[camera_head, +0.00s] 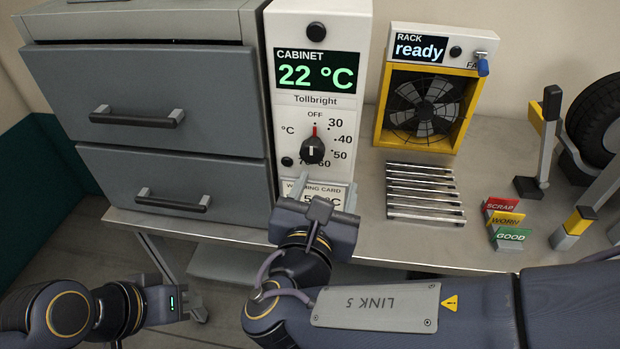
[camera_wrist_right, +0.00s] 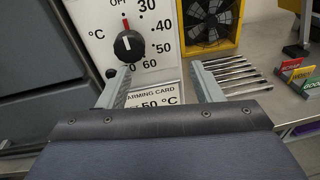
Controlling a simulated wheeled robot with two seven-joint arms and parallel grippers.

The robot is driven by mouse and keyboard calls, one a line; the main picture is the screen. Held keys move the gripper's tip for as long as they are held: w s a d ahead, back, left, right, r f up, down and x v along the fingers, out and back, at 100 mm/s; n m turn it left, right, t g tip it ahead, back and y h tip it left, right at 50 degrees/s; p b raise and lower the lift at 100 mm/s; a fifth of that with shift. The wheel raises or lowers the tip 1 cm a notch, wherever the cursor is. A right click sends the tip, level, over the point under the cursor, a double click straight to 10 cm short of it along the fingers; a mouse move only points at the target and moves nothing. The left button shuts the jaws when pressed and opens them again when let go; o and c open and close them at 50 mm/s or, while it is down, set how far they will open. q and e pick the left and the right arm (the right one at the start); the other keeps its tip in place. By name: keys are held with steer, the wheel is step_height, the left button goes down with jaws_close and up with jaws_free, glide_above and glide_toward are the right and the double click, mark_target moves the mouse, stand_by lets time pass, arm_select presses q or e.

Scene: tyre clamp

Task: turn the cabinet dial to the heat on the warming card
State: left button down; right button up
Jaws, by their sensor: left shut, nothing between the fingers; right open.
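The white cabinet panel (camera_head: 285,110) has a display (camera_head: 318,72) reading 22 °C. Its black dial (camera_head: 313,151) has a red pointer toward OFF, with numbers from 30 around it; the dial also shows in the right wrist view (camera_wrist_right: 128,46). The warming card (camera_wrist_right: 150,97) below the dial reads 50 °C; in the head view my right gripper partly covers it. My right gripper (camera_head: 326,190) is open and empty, just below the dial and apart from it, fingers either side of the card in the wrist view (camera_wrist_right: 163,85). My left gripper (camera_head: 180,303) is shut and empty at lower left, far from the panel.
Grey drawers (camera_head: 165,105) with protruding handles stand left of the panel. A yellow-framed fan (camera_head: 428,108) under a "ready" display, a slatted metal rack (camera_head: 424,192), coloured tags (camera_head: 507,222) and a tyre (camera_head: 600,120) stand to the right. The steel bench (camera_head: 365,225) has bare space near its front edge.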

mark_target(312, 157)
steer(key=w+a, duration=0.1)
steer(key=w, duration=0.1)
steer(key=w+n+t+y, duration=0.1)
steer(key=w, duration=0.1)
steer(key=w+a+n, duration=0.1)
steer(key=w, duration=0.1)
steer(key=shift+w+a+r+t, duration=0.3)
steer(key=shift+w+r, duration=0.05)
steer(key=c, duration=1)
steer(key=shift+f, duration=0.1)
